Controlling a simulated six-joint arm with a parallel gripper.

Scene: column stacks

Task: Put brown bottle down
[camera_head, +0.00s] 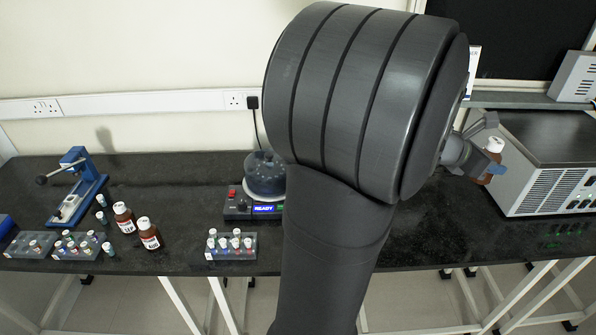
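My gripper (486,150) is at the right, past my large dark arm link. It is shut on a brown bottle (486,178) with a white cap. The bottle is held above the bench, close in front of the grey machine at the right. Part of the bottle is hidden by the gripper's fingers. Two other brown bottles with white caps and labels stand upright on the left of the bench: one bottle (124,220) a little behind the other (148,235).
The dark bench top (185,180) has free room around its middle left. A vial rack (231,254), a device with a lit READY display (263,209), a blue press (75,190), more racks (78,251) and loose vials occupy it. The grey machine (550,185) fills the right. My arm hides the centre.

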